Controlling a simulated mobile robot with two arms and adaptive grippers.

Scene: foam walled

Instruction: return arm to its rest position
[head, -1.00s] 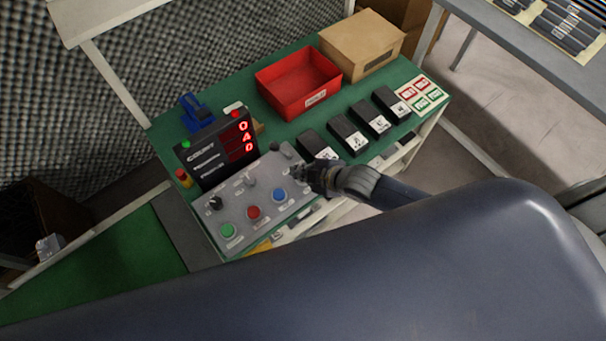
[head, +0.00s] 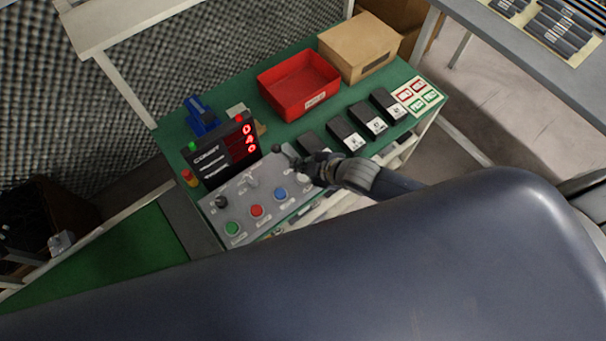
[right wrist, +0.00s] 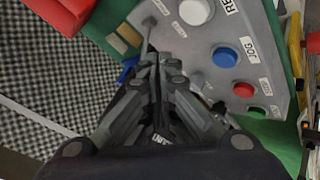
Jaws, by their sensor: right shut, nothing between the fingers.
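My right gripper (head: 302,164) is shut and empty. In the head view it is at the upper right corner of the grey control panel (head: 240,205), beside a dark lever knob there. In the right wrist view the shut fingers (right wrist: 155,65) point at the panel's edge, left of the blue button (right wrist: 225,57). I cannot tell whether the fingertips touch the panel. The panel also carries a red button (head: 256,211) and a green button (head: 232,228). My left gripper is not in view.
A counter display (head: 225,153) stands behind the panel. A red bin (head: 298,85) and a cardboard box (head: 360,47) sit at the back of the green table. Several black blocks (head: 345,135) line its right side. A grey table (head: 520,55) stands at upper right.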

